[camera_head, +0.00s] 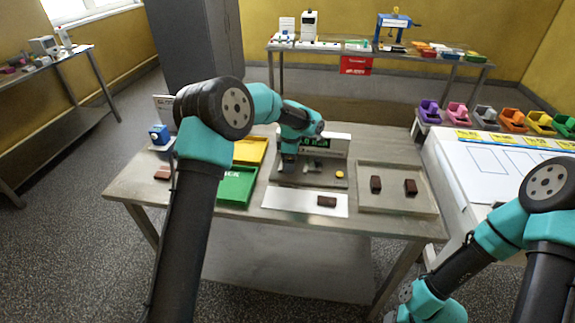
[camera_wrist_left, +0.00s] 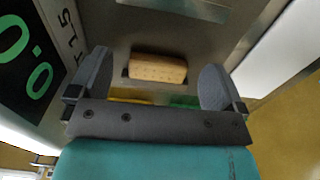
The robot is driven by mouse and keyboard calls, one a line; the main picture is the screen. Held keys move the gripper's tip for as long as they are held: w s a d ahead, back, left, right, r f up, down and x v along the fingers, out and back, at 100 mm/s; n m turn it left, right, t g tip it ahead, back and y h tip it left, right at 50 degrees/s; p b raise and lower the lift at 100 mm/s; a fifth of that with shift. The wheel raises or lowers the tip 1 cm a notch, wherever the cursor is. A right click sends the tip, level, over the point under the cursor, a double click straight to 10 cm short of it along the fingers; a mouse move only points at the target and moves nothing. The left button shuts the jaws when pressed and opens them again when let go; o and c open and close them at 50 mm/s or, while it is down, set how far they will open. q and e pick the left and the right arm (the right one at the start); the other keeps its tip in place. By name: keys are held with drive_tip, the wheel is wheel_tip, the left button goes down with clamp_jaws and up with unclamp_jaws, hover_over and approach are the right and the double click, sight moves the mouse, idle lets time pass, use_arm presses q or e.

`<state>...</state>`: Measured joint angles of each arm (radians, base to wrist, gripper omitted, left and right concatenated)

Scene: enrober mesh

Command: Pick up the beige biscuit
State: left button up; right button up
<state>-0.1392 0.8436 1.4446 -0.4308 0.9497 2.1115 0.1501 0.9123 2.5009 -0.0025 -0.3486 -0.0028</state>
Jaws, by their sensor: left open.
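The beige biscuit (camera_wrist_left: 157,68) is a pale block with small dark holes. In the left wrist view it lies on a grey metal surface (camera_wrist_left: 115,40), between the two spread fingers of my left gripper (camera_wrist_left: 157,82). A gap shows on each side of it. In the head view my left gripper (camera_head: 289,163) is low over the left part of a dark grey plate (camera_head: 322,181) in front of a display; I cannot make out the biscuit there. My right arm stands at the lower right of the head view, with its gripper out of frame.
A white board (camera_head: 285,200) with a dark brown bar (camera_head: 327,202) lies in front. A metal tray (camera_head: 398,205) at right holds two dark bars. Green (camera_head: 233,200) and yellow (camera_head: 262,146) trays are at left. A yellow round piece (camera_head: 340,174) sits on the plate.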

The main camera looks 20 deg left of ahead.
use_arm(q)
drive_tip(key=shift+f, duration=0.5)
drive_tip(key=c, duration=0.8)
drive_tip(key=shift+r, duration=0.1)
drive_tip(key=shift+r, duration=1.8)
drive_tip(key=s+d, duration=0.1)
drive_tip(key=s, duration=0.4)
drive_tip(key=s+d, duration=0.2)
drive_tip(key=s, duration=0.3)
drive_tip(key=s+d+r, duration=0.1)
drive_tip(key=s, duration=0.4)
drive_tip(key=shift+s+d+r, duration=0.1)
drive_tip(key=shift+s+d, duration=0.1)
drive_tip(key=shift+d, duration=0.05)
